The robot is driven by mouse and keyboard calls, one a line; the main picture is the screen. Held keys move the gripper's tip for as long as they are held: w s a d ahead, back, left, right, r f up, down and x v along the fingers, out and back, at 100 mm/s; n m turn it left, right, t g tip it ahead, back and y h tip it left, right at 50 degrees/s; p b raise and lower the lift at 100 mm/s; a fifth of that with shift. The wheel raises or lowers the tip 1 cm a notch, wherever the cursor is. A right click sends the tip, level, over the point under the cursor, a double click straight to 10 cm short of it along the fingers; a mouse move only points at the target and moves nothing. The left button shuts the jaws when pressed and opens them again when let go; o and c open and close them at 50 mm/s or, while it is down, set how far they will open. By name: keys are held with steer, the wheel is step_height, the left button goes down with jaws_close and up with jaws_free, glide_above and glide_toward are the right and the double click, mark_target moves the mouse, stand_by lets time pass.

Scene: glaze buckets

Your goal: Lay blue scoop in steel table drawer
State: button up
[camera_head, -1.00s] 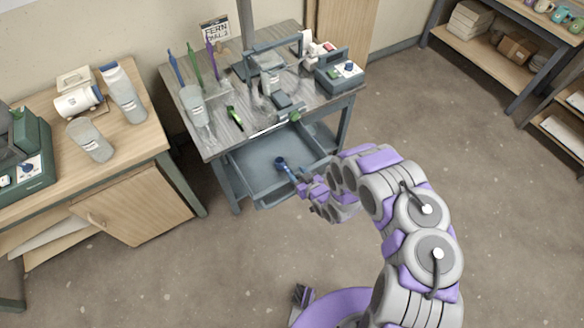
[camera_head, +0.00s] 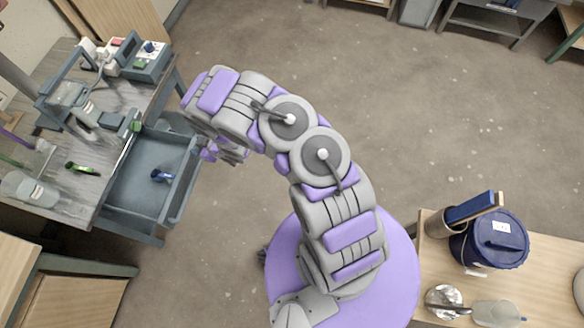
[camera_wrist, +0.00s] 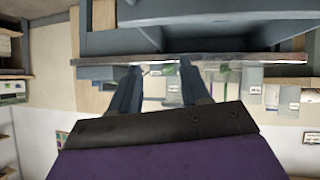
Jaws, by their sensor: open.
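The blue scoop (camera_head: 162,176) lies in the pulled-out drawer (camera_head: 128,202) of the steel table (camera_head: 108,162) in the head view. It rests on the drawer floor toward the side nearer my arm. My gripper (camera_head: 212,152) is beside the drawer's outer edge, apart from the scoop and partly hidden by my arm. In the wrist view my gripper (camera_wrist: 160,88) has its two fingers spread with nothing between them. The scoop cannot be made out in the wrist view.
A green-handled tool (camera_head: 82,168) and a labelled bottle (camera_head: 30,190) are on the steel table. A grey device (camera_head: 140,58) stands at its far end. A wooden table (camera_head: 545,265) with a dark blue bucket (camera_head: 492,240) is at right.

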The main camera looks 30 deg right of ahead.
steer(key=w+d+r+m+h, duration=0.35)
steer(key=d+r+h, duration=0.25)
steer(key=d+r, duration=0.85)
steer(key=s+d+r+m+g+h, duration=0.3)
steer(key=s+d+r+m+g, duration=0.1)
steer(key=s+d+r, duration=0.9)
steer(key=s+a+r+g, duration=0.2)
steer(key=s+r, duration=0.2)
steer(key=s, duration=0.6)
steer(key=s+a+r+m+g+y, duration=0.1)
steer(key=s+a+r+g, duration=0.1)
steer(key=s, duration=0.9)
steer(key=s+a+r+m+g+y, duration=0.1)
steer(key=s+a+r+g, duration=0.1)
steer(key=s+r, duration=0.5)
steer(key=s+a, duration=0.1)
steer(key=s, duration=0.3)
steer(key=shift+a+g, duration=0.3)
steer(key=shift+a, duration=0.1)
steer(key=shift+c, duration=0.3)
steer(key=shift+a, duration=0.1)
